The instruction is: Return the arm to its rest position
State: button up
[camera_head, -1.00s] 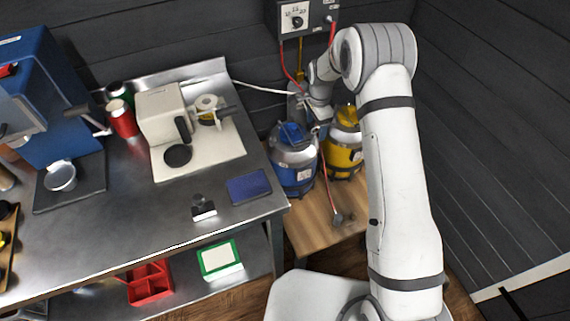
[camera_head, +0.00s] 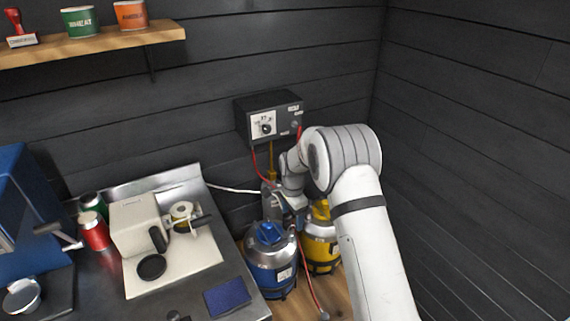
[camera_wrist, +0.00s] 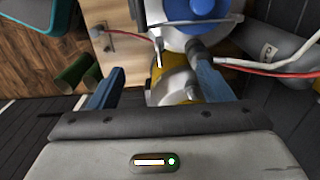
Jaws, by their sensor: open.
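My white arm (camera_head: 365,235) rises from the lower right of the head view and bends over at the top, reaching down toward the kegs. My gripper (camera_wrist: 157,66) is open in the wrist view, its two blue-grey fingers apart with nothing held between them. In the head view its end is small and partly hidden above the kegs. The blue keg (camera_head: 271,269) stands left of the yellow keg (camera_head: 321,250). In the wrist view the blue lid (camera_wrist: 190,8) is beyond the fingertips and part of the yellow keg (camera_wrist: 178,90) shows between the fingers.
A control box (camera_head: 268,119) with a dial is on the wall above, with red and yellow lines running down. A steel bench (camera_head: 95,290) with a white grinder (camera_head: 138,226) is at the left. A wooden shelf (camera_head: 95,45) holds tins. Dark walls close the corner.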

jog(key=s+d+r+n+t, duration=0.1)
jog(key=s+d+r+n, duration=0.1)
jog(key=s+d+r, duration=0.4)
jog(key=s+d+r+n, duration=0.2)
jog(key=s+r, duration=0.1)
jog(key=r, duration=0.5)
jog(key=s+d+r+n+t, duration=0.1)
jog(key=s+d+r, duration=0.35)
jog(key=r, duration=0.35)
jog(key=s+d+r+n, duration=0.1)
jog(key=s+d+n, duration=0.2)
jog(key=s, duration=0.8)
jog(key=s+d+r+n+t, duration=0.1)
jog(key=s+d+r+n, duration=0.1)
jog(key=s, duration=0.9)
jog(key=shift+s+d+r+n, duration=0.15)
jog(key=shift+d+r+n, duration=0.15)
jog(key=shift+d+n, duration=0.5)
